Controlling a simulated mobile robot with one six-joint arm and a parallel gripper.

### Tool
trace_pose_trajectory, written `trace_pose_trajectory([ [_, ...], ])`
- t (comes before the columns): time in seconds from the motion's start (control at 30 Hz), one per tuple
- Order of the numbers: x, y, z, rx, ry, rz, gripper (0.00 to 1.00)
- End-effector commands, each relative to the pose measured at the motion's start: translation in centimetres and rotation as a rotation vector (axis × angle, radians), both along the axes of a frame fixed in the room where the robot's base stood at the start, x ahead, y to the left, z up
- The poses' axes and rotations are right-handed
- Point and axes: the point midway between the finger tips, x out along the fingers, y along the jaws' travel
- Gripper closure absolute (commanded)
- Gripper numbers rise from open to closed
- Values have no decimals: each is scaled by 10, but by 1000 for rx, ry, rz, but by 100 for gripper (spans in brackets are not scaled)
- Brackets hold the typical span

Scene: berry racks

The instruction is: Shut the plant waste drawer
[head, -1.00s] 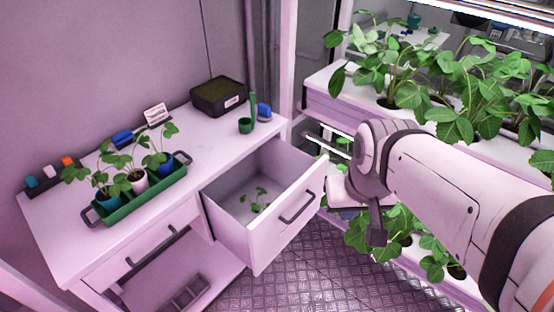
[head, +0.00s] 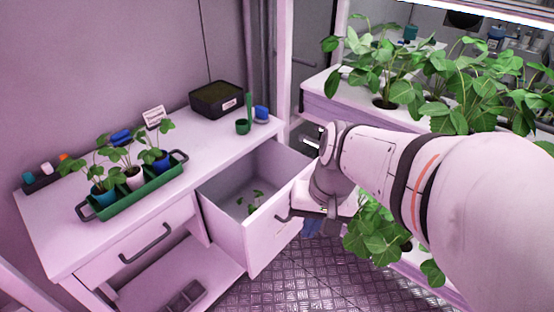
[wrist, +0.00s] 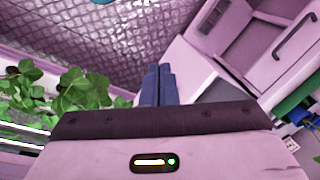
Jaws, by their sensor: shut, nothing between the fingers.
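The plant waste drawer (head: 262,250) is pulled out of the white bench on its right side in the head view. A small green cutting (head: 250,202) lies inside it. Its dark handle (head: 283,217) is partly hidden by my gripper. My gripper (head: 314,229) is low in front of the drawer's front panel, at its right part. Whether it touches the panel cannot be told. In the wrist view, the two dark blue fingers (wrist: 158,85) are together with nothing between them, beside pale drawer and bench panels.
On the bench stand a green tray (head: 140,192) with potted seedlings, a black box (head: 217,100) and a green cup (head: 243,127). A closed drawer (head: 135,250) is at left. Plant racks (head: 330,100) with leaves stand close at right. Metal floor (head: 290,280) lies below.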

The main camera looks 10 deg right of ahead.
Motion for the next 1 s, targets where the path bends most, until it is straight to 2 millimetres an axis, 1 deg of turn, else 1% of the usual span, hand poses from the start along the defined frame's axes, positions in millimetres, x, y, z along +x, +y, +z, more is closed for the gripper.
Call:
trace_pose_trajectory([
  [0.03, 2, 0, -45, 80, 74, -102, 100],
  [0.1, 8, 3, -77, 207, 164, -246, 100],
  [0.17, 15, 5, -101, 320, 238, -371, 100],
  [0.2, 21, 5, -117, 396, 284, -452, 100],
  [0.23, 27, 4, -128, 455, 315, -513, 100],
  [0.3, 41, 1, -152, 596, 382, -654, 100],
  [0.37, 56, -6, -172, 722, 431, -772, 100],
  [0.4, 66, -13, -186, 808, 462, -851, 100],
  [0.47, 82, -27, -205, 943, 498, -964, 100],
  [0.5, 93, -39, -219, 1034, 516, -1038, 100],
  [0.57, 108, -59, -238, 1170, 536, -1144, 100],
  [0.6, 117, -74, -250, 1259, 544, -1206, 100],
  [0.67, 128, -98, -267, 1383, 546, -1292, 100],
  [0.7, 134, -114, -277, 1460, 544, -1342, 100],
  [0.8, 142, -149, -298, 1618, 528, -1438, 100],
  [0.9, 146, -173, -310, 1723, 510, -1495, 100],
  [1.0, 148, -186, -315, 1777, 496, -1522, 100],
])
